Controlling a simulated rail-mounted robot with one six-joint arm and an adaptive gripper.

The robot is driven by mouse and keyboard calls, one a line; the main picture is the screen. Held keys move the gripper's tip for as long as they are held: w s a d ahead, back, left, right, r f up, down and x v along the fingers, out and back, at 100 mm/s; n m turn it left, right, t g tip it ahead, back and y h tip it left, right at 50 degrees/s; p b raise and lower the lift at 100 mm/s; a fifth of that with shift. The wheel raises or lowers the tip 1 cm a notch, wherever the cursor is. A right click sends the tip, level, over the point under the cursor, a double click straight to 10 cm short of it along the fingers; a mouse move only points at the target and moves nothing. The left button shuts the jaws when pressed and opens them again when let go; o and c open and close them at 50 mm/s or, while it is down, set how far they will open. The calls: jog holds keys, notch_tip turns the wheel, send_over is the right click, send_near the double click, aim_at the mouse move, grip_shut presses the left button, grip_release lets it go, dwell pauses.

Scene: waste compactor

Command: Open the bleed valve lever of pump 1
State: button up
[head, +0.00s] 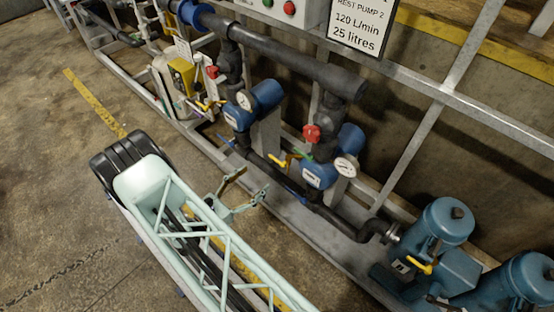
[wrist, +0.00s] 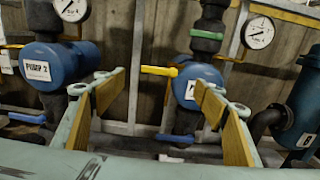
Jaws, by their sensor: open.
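My gripper (head: 252,182) is open and empty, its mint fingers with tan pads spread in front of the pump row. In the wrist view, a blue pump (wrist: 207,76) stands behind the right finger, which covers most of its label. I cannot read its number, but its neighbour at left (wrist: 52,66) reads PUMP 2. A yellow lever (wrist: 158,70) points left from the unread pump, between the fingertips and beyond them. A blue lever (wrist: 176,138) lies below it. In the head view, this appears to be the nearer pump (head: 318,176), with a yellow lever (head: 278,161). Nothing touches the gripper.
A gauge (head: 345,167) and red valve handle (head: 311,133) sit close to the nearer pump. Dark pipes (head: 350,228) and the grey frame rail (head: 262,200) run along the row. Teal canisters (head: 447,220) stand at right. The concrete floor at left (head: 50,180) is free.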

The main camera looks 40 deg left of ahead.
aim_at(276, 160)
jog(key=shift+w, duration=0.15)
dwell(0.3)
jog(key=shift+w+d, duration=0.25)
jog(key=shift+w, duration=2)
jog(key=shift+w+d, duration=0.3)
jog(key=shift+w, duration=1.95)
jog(key=shift+w+d, duration=0.25)
jog(key=shift+w, duration=2)
jog(key=shift+c, duration=0.7)
jog(key=c, duration=1)
jog(key=shift+c, duration=0.2)
